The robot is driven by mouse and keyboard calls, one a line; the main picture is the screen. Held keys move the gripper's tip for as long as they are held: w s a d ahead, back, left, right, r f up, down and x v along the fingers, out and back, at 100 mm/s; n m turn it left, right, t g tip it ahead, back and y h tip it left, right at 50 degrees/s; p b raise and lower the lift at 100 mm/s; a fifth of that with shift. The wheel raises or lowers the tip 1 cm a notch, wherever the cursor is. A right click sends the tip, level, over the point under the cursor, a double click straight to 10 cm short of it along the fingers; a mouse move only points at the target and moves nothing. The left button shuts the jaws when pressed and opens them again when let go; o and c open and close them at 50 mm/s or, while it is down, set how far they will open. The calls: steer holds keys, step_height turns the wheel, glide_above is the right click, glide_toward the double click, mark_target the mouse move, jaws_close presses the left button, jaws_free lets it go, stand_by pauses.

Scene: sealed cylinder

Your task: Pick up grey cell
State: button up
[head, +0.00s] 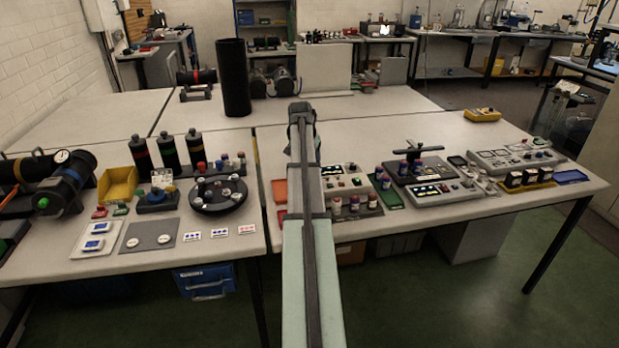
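No single thing stands out clearly as the grey cell. Small capped cylinders stand on a round black carousel (217,207) on the left half of the bench, some pale or greyish, too small to tell apart. More small cylinders with red and pale parts stand in a rack (354,204) just right of my arm. My arm runs from the bottom middle up over the bench. Its dark far end (302,112) shows above the table, but the fingers cannot be made out. I cannot see whether my gripper holds anything. The arm hides a strip of the bench behind it.
A tall black cylinder (233,78) stands at the back left. Dark bottles (168,151), a yellow bin (118,184) and a grey plate with two discs (149,236) are on the left. Instrument panels (515,157) and a green tray (389,198) are on the right. The rear tabletop is largely clear.

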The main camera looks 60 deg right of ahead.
steer(key=shift+x, duration=3.75)
steer(key=shift+d, duration=0.15)
jaws_close()
